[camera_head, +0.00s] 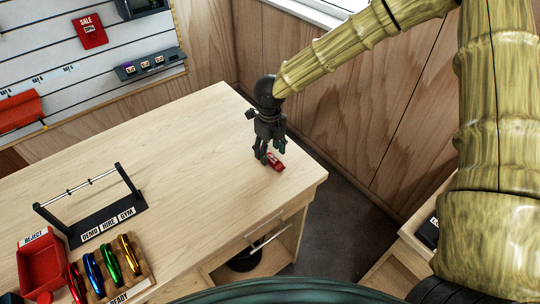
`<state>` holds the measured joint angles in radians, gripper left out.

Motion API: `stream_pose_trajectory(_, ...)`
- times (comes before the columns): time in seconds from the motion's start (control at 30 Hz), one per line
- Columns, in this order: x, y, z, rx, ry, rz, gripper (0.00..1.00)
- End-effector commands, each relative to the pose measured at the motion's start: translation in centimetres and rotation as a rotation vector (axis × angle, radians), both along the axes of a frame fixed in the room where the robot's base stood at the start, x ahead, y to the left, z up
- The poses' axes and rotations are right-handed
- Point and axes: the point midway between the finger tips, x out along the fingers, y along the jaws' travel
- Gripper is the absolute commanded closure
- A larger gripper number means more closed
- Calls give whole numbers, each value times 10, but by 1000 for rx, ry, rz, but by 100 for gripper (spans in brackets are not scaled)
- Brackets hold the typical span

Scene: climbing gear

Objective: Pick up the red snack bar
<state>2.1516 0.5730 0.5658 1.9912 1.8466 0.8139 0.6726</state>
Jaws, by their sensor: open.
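A small red snack bar (276,162) lies on the light wooden table near its right corner. My gripper (268,158) points down over the table right beside and above the bar. Its dark fingers are open and partly cover the bar's left end. I cannot tell from this view whether a finger touches the bar.
The wooden table (190,150) is clear around the gripper. A black rack (108,221), a red reject bin (43,262) and a wooden holder with several colored carabiners (121,262) stand at the table's front left. A wood-panelled wall (350,115) is behind.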

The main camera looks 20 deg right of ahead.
Motion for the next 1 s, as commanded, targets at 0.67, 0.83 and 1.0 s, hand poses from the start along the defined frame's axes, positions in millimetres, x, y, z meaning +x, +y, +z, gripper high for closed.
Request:
stream_pose_trajectory(0.67, 0, 0, -20, 1, 0, 0, 74)
stream_pose_trajectory(0.83, 0, 0, -20, 1, 0, 0, 94)
stream_pose_trajectory(1.0, 0, 0, -20, 1, 0, 0, 94)
